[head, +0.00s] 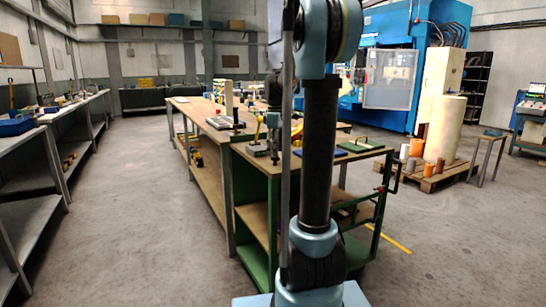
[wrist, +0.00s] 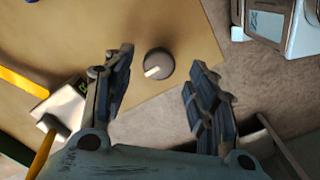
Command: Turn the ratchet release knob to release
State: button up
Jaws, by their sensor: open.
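A round dark grey knob (wrist: 157,65) with a white pointer bar shows in the wrist view. It lies over the tan surface (wrist: 215,30) near that surface's slanting edge, and the pointer is toward its lower left. My gripper (wrist: 161,58) is open, with one finger to the left of the knob and one to the right and lower. Clear gaps show between the knob and both fingers. Nothing is held. How far the fingertips stand above the knob I cannot tell. In the head view my arm covers much of the middle, and I cannot make out the knob there.
A white box (wrist: 65,105) lies near the left finger, with a yellow bar (wrist: 22,85) beyond it. A pale device (wrist: 285,28) is at the upper right. In the head view, a long workbench (head: 205,118) and a green-framed cart (head: 255,195) stand ahead; floor (head: 140,210) at left is clear.

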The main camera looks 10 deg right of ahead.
aim_at(275, 161)
jog(key=shift+f, duration=1.35)
